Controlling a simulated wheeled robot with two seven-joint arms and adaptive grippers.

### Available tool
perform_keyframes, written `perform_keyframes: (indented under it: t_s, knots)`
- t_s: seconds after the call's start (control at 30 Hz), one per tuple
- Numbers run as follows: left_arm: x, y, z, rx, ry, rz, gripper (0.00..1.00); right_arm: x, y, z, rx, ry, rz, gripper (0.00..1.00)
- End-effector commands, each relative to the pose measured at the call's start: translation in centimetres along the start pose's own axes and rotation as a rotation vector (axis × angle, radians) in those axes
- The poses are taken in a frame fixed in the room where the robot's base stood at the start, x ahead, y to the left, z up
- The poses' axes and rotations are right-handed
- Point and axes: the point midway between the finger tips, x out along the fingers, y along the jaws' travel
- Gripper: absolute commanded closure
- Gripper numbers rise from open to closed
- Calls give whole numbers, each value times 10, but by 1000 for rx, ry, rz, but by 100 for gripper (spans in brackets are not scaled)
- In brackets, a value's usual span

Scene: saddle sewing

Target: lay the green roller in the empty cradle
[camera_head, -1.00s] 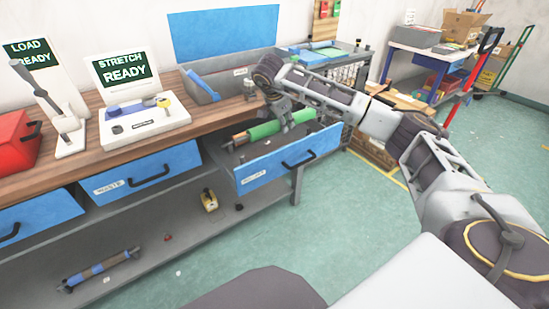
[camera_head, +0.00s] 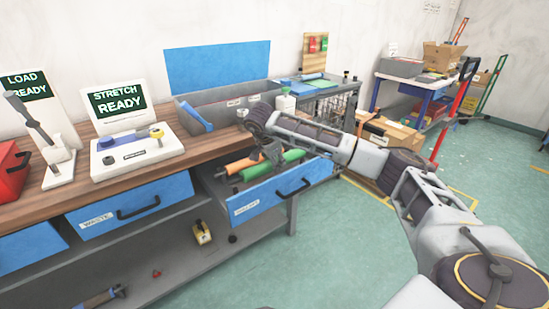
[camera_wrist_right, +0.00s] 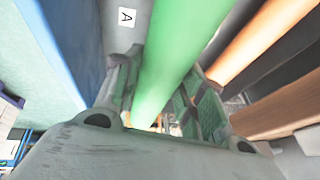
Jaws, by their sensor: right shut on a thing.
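The green roller (camera_head: 285,159) is in the open blue-fronted drawer (camera_head: 280,190), lying lengthwise near the drawer front. My right gripper (camera_head: 273,153) reaches down over it from the right and hides part of it. In the right wrist view the green roller (camera_wrist_right: 172,55) runs between the two fingers (camera_wrist_right: 165,108), which are shut on it. I cannot tell whether it is raised off its supports. An orange roller (camera_head: 247,162) lies behind it and also shows in the wrist view (camera_wrist_right: 265,40). I cannot make out an empty cradle clearly. My left gripper is not in view.
On the wooden bench stand a grey bin (camera_head: 222,105), a white bottle (camera_head: 285,103), a "STRETCH READY" device (camera_head: 137,150) and a lever press (camera_head: 57,150). A closed "WASTE" drawer (camera_head: 130,208) is left of the open one. Floor is clear in front.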

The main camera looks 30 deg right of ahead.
Motion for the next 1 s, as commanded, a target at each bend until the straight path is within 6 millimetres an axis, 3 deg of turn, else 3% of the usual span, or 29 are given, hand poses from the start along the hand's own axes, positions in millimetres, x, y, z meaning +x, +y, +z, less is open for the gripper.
perform_keyframes:
  t_s: [0.2, 0.67, 1.0]
  knots:
    - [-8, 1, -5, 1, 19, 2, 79, 14, 2, 5, 2, 1, -4, 100]
    - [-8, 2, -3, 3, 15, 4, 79, 17, 3, 7, 2, 0, -5, 100]
    - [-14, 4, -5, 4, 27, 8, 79, 43, 9, 17, 1, 1, -4, 100]
